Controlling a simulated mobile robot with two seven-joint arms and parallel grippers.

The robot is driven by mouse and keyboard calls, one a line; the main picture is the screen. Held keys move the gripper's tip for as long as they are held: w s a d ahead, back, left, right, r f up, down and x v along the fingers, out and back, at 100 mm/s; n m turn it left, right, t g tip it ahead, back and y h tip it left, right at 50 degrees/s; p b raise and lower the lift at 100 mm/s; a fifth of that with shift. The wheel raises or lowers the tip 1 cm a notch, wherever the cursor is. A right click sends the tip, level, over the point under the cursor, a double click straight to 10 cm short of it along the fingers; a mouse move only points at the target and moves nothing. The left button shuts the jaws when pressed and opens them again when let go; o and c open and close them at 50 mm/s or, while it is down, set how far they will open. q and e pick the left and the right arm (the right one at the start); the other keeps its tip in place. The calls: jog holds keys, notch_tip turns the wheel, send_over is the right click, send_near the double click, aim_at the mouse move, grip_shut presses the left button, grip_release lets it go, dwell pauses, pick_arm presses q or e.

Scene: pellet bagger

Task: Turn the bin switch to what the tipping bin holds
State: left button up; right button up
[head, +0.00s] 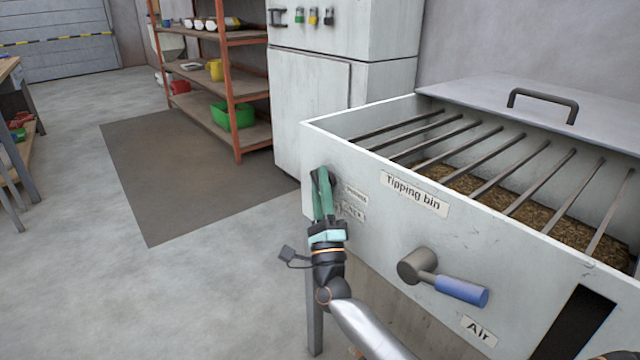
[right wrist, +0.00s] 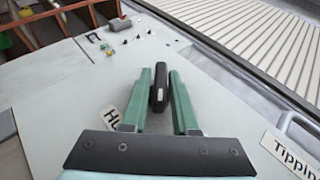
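The tipping bin (head: 350,165) is a pale grey box with a "Tipping bin" label and brown, coarse, pellet-like bits (head: 478,186) under its bars. The bin switch (right wrist: 158,88), a dark knob, is on the left of its front panel. In the head view my right gripper mostly hides it. My right gripper (head: 321,172) reaches the panel, its green fingers on either side of the knob in the right wrist view, with a narrow gap on the right. Small labels (head: 354,211) beside the switch are partly covered; one starts "HU" (right wrist: 116,112). My left gripper is out of view.
A blue-handled lever (head: 460,291) and an "Air" label (head: 479,331) are right of the switch on the panel. The bin's lid (head: 590,110) lies behind the bars. A grey cabinet (head: 310,100) and a shelf (head: 235,90) stand behind.

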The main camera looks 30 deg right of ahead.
jog(key=shift+o, duration=1.3)
jog(key=p+v, duration=0.1)
jog(key=v, duration=1.1)
jog(key=shift+s+f, duration=0.15)
jog(key=shift+s, duration=0.05)
jog(key=shift+a, duration=0.1)
